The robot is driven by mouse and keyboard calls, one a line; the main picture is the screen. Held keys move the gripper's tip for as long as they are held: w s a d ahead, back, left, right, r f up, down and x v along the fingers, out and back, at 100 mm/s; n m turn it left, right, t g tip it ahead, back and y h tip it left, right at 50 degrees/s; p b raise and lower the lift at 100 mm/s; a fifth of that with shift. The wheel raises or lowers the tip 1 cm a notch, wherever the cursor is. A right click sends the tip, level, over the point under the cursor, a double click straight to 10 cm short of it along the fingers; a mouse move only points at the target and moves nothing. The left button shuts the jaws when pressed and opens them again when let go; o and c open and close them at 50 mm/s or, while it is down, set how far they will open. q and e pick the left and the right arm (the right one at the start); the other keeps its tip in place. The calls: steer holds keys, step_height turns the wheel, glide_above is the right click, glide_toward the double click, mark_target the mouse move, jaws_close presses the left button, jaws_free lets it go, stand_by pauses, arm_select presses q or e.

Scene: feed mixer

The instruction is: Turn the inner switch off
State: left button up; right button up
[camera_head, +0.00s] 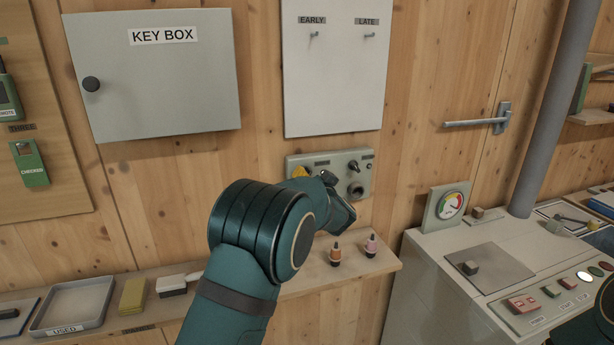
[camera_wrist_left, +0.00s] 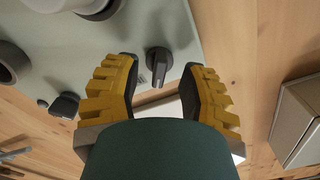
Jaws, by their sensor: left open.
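A grey-green control panel (camera_head: 345,163) on the wooden wall carries small black switches, a yellow part and a round dark fitting. Its labels are too small to read. My left gripper (camera_head: 328,180) is in front of the panel and hides part of it. In the left wrist view the panel (camera_wrist_left: 130,30) fills the upper left. A black pointer switch (camera_wrist_left: 158,66) sits between the open yellow fingers of my left gripper (camera_wrist_left: 159,70), with gaps on both sides. A second black switch (camera_wrist_left: 65,104) is outside the left finger. I cannot tell which is the inner switch.
A shelf (camera_head: 385,264) below holds two small dropper bottles (camera_head: 371,246), a brush and a tray (camera_head: 72,305). A key box (camera_head: 155,75) and a white board (camera_head: 335,80) hang above. A machine console (camera_head: 500,270) stands at right.

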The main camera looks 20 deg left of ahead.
arm_select(q)
steer(key=shift+x, duration=1)
jaws_close()
